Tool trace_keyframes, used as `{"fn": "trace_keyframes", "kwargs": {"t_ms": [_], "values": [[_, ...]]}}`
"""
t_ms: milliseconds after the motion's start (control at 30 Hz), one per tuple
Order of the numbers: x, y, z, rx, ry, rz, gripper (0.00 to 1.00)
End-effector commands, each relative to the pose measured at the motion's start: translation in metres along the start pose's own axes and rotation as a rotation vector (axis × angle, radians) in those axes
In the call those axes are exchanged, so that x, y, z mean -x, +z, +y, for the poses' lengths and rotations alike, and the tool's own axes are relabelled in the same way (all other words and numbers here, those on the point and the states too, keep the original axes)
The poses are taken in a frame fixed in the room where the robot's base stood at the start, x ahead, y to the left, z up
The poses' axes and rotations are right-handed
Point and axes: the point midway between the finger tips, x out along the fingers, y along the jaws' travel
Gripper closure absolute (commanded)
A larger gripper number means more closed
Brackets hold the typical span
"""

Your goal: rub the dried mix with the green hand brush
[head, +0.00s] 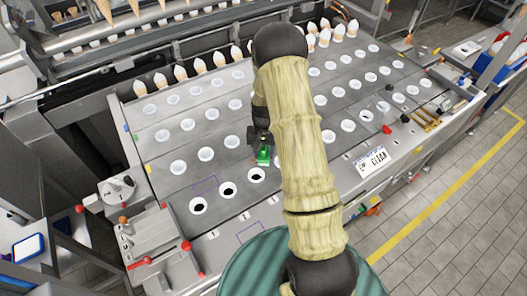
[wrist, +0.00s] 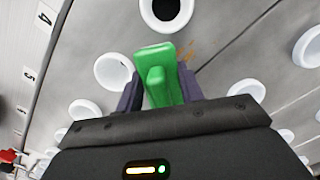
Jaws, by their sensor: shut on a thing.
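The green hand brush (wrist: 157,75) is held between the two dark fingers of my gripper (wrist: 160,92) in the wrist view. In the head view the brush (head: 263,156) shows as a small green patch below my gripper (head: 261,140), over the metal plate (head: 225,130). The dried mix (wrist: 187,50) is an orange-brown smear on the plate, just right of the brush's far end in the wrist view. My brush covers part of that area, and I cannot tell whether its bristles touch the plate.
Rows of white-rimmed holes (head: 257,175) cover the plate; some are dark inside. Cones with white tops (head: 180,72) stand along the back. A lever unit (head: 160,245) with red knobs is at front left. Brass-coloured tools (head: 426,117) and a white sign (head: 371,161) lie at right.

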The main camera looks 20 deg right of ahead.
Motion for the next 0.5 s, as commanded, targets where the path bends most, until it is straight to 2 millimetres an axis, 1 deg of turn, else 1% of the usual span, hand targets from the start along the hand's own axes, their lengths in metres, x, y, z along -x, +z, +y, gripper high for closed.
{"fn": "trace_keyframes", "kwargs": {"t_ms": [167, 500], "values": [[0.000, 0.002, -0.003, 0.001, 0.000, 0.000, 0.99], [-0.004, 0.016, -0.023, 0.001, 0.000, -0.003, 0.99]]}}
